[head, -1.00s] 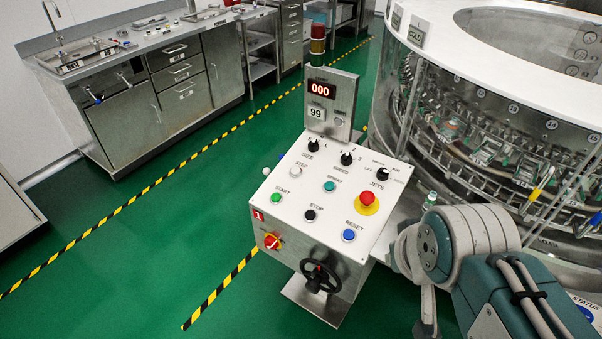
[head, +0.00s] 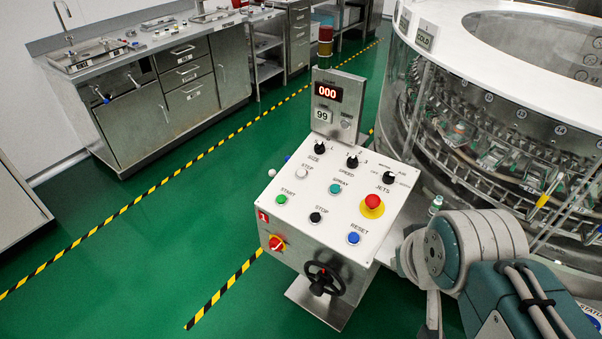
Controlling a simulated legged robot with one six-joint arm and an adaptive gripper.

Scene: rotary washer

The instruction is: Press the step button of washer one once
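The control panel (head: 345,208) of the washer stands in the middle of the head view, with a sloped white face. The STEP button (head: 307,172) is a white round button at the panel's upper left, above the green START button (head: 281,200). The teal SPRAY button (head: 335,189), black STOP button (head: 315,217) and blue RESET button (head: 354,238) lie near it. The display (head: 328,92) reads 000, with 99 below. The rotary washer (head: 500,120) is behind at the right. My arm is at the lower right, beside the panel; my gripper is outside the picture.
A red emergency stop (head: 372,202) on a yellow ring sits at the panel's right. A black handwheel (head: 323,279) and a red rotary switch (head: 276,243) stick out from its front. Steel cabinets (head: 190,95) line the back left. Green floor at the left is clear.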

